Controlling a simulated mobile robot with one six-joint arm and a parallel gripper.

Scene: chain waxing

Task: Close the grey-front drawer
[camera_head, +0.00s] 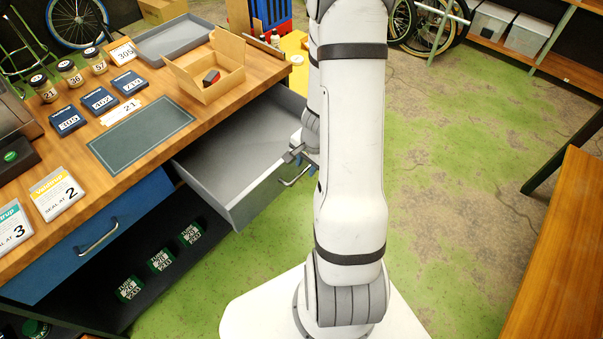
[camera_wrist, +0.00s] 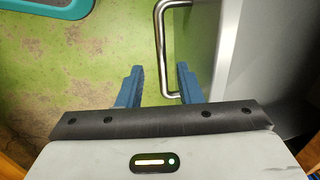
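The grey-front drawer (camera_head: 215,180) is pulled out from the workbench and looks empty where I see inside; my arm hides part of its front. Its metal bar handle (camera_head: 295,180) shows at the front. In the wrist view the drawer's grey front (camera_wrist: 207,45) is at the right, with the handle (camera_wrist: 161,45) standing out to its left. My gripper (camera_wrist: 160,75) is open, its two blue fingers apart. The handle's lower end appears between the fingers; I cannot tell whether they reach around it or hover above. In the head view my gripper is mostly hidden by my arm.
The workbench top (camera_head: 160,85) holds an open cardboard box (camera_head: 205,80), a grey tray (camera_head: 175,38), jars and blue boxes. A blue-front drawer (camera_head: 95,235) is shut beside the open one. Green floor (camera_head: 440,160) is free to the right, up to a wooden bench (camera_head: 560,250).

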